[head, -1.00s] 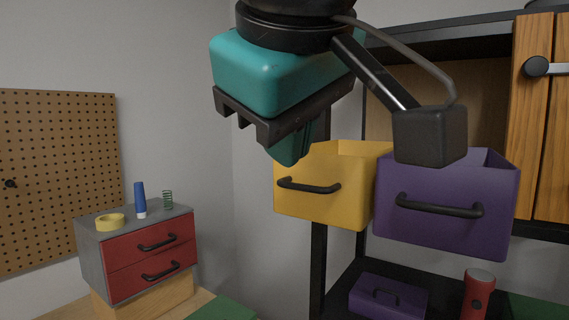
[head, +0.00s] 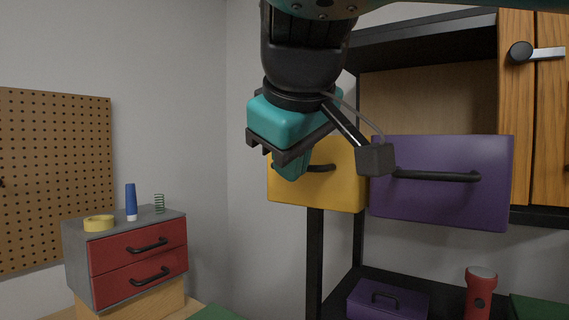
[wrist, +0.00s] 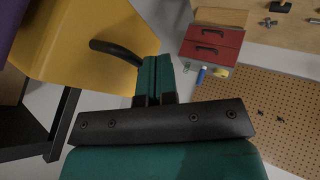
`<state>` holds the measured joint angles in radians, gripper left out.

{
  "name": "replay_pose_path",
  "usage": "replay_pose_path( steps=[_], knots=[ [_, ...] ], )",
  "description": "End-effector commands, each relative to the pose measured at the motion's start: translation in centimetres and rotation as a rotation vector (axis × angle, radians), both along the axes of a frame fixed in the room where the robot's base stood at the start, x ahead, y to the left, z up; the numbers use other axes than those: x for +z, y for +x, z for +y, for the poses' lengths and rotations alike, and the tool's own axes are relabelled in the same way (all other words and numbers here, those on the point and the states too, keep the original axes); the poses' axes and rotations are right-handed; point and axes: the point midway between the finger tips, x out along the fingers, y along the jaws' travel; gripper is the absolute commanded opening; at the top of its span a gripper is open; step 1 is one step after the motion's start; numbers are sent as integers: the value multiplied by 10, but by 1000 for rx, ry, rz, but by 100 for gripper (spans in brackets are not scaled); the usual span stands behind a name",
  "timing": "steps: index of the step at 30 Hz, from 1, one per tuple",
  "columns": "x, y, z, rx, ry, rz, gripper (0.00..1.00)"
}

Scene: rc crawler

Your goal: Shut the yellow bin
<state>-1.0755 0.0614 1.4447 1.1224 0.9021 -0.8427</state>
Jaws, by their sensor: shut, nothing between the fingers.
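The yellow bin (head: 340,187) hangs in the shelf unit, left of a purple bin. Its front face and black handle (head: 318,168) face me, and its inside is hidden. In the wrist view the yellow bin (wrist: 95,65) fills the upper left, with its handle (wrist: 115,49) beside the fingers. My teal gripper (head: 290,165) is shut and empty, in front of the bin's left part, and hides part of the handle. In the wrist view the closed fingertips (wrist: 155,60) point up near the bin's edge. Whether they touch it I cannot tell.
The purple bin (head: 440,195) stands close at the right. A wooden cupboard door (head: 550,120) is farther right. A purple toolbox (head: 375,303) and red flashlight (head: 479,290) are on the lower shelf. A red drawer unit (head: 135,250) stands at the left, with open space between.

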Motion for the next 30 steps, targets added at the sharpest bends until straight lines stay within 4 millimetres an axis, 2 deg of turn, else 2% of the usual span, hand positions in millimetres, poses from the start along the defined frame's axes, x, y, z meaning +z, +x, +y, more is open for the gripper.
replay_pose_path(
  steps=[7, 13, 17, 30],
  knots=[
    [0, 2, -2, -2, 0, 0, 0],
    [0, 25, -20, -7, 0, -1, 0],
    [0, 34, -27, -3, 0, -1, 0],
    [0, 32, -25, 0, -2, 0, 0]
  ],
)
